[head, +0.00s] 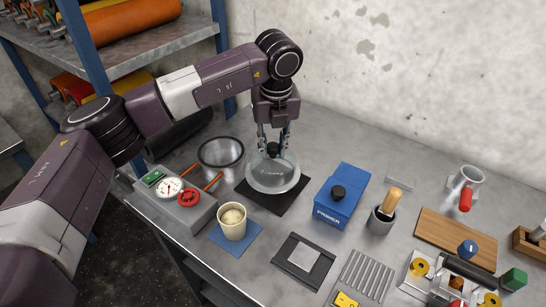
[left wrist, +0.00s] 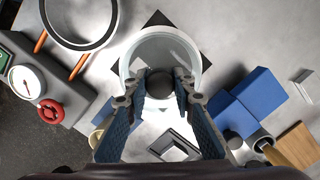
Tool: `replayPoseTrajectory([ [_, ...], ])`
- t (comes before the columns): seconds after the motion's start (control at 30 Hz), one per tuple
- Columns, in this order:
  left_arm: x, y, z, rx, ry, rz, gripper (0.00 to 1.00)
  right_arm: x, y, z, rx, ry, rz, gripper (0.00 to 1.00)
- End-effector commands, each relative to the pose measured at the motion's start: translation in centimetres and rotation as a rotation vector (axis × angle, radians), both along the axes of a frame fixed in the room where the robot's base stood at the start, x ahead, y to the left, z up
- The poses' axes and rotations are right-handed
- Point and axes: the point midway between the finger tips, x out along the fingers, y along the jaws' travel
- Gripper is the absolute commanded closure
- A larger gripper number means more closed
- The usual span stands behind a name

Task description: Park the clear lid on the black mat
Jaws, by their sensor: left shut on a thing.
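The clear lid (head: 274,177) is a round glass dome with a black knob (head: 273,149), at the middle of the head view. My left gripper (head: 273,145) is above it and shut on the knob. The black mat (head: 291,199) is a dark square under the lid, its corners showing around the rim. The lid looks level and low over the mat; I cannot tell whether it touches. In the left wrist view the lid (left wrist: 186,47) and the knob (left wrist: 159,85) between the fingers also show. My right gripper is not in view.
A cup (head: 232,222) on a blue mat stands in front. A blue box (head: 341,197) is at the right. Bare table lies behind the lid.

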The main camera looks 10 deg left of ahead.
Motion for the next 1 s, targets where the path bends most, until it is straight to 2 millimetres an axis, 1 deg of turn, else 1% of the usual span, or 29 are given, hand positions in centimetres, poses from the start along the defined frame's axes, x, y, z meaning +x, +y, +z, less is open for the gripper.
replayPoseTrajectory([
  [0.07,0.0,0.0,-0.4,0.000,-0.001,0.000,1.00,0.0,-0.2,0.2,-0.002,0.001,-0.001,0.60],
  [0.33,0.0,0.0,-4.0,0.000,0.000,0.000,1.00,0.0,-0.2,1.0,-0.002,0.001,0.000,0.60],
  [0.4,0.0,0.0,-4.2,-0.001,-0.002,0.000,1.00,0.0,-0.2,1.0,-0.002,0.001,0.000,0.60],
  [0.57,0.0,0.0,-4.2,-0.001,-0.002,0.000,1.00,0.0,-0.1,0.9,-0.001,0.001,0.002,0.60],
  [0.7,0.0,0.0,-4.7,-0.001,-0.001,0.000,1.00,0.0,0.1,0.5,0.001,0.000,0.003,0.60],
  [0.73,0.0,0.0,-4.6,0.000,0.000,0.000,0.75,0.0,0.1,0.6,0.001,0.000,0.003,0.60],
  [0.87,0.0,0.0,-4.6,0.000,0.000,0.000,0.60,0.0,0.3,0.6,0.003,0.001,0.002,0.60],
  [1.0,0.0,0.0,-4.6,0.000,0.000,0.000,0.59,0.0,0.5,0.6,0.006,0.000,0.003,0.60],
])
